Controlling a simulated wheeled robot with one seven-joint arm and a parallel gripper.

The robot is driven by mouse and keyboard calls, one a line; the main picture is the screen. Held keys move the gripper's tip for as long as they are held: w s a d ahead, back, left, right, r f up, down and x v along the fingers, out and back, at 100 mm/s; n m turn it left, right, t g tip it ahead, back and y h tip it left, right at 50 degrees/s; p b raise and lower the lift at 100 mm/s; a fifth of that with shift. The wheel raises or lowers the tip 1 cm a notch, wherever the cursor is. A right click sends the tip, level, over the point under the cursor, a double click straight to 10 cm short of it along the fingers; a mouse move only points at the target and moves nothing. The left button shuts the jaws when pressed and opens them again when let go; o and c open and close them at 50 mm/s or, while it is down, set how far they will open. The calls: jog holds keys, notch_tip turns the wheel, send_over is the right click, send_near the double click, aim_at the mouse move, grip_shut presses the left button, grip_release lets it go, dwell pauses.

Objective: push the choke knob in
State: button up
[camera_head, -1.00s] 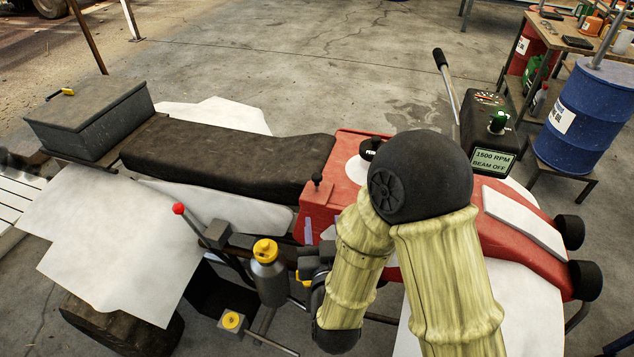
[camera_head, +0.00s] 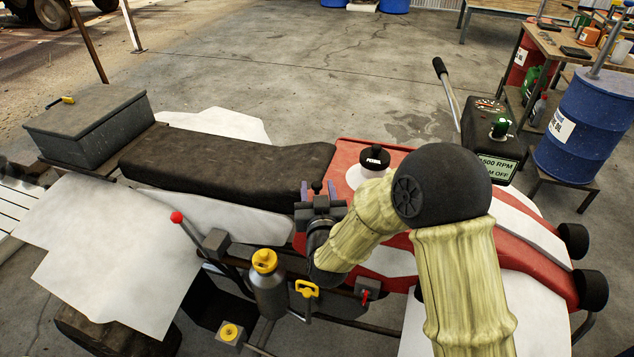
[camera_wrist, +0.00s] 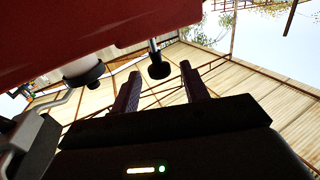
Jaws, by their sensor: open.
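A small black knob (camera_head: 316,186), which looks like the choke knob, stands on a stem at the left end of the red tractor hood (camera_head: 350,152). In the wrist view the knob (camera_wrist: 158,69) hangs on a thin stem from the red body, with a gap to each finger. My gripper (camera_head: 318,188) is open, with its two fingers on either side of the knob in the head view. I cannot tell how deep the knob lies between them. In the wrist view the fingers (camera_wrist: 160,78) are spread and empty. The knob's base is partly hidden by my gripper.
A black fuel cap (camera_head: 374,157) sits on the hood to the right. The black seat (camera_head: 230,150) lies to the left. Below are a red-tipped lever (camera_head: 178,217), a grey bottle (camera_head: 268,290), a yellow handle (camera_head: 307,288) and a red switch (camera_head: 366,294).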

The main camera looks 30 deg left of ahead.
jog(key=shift+x, duration=1.15)
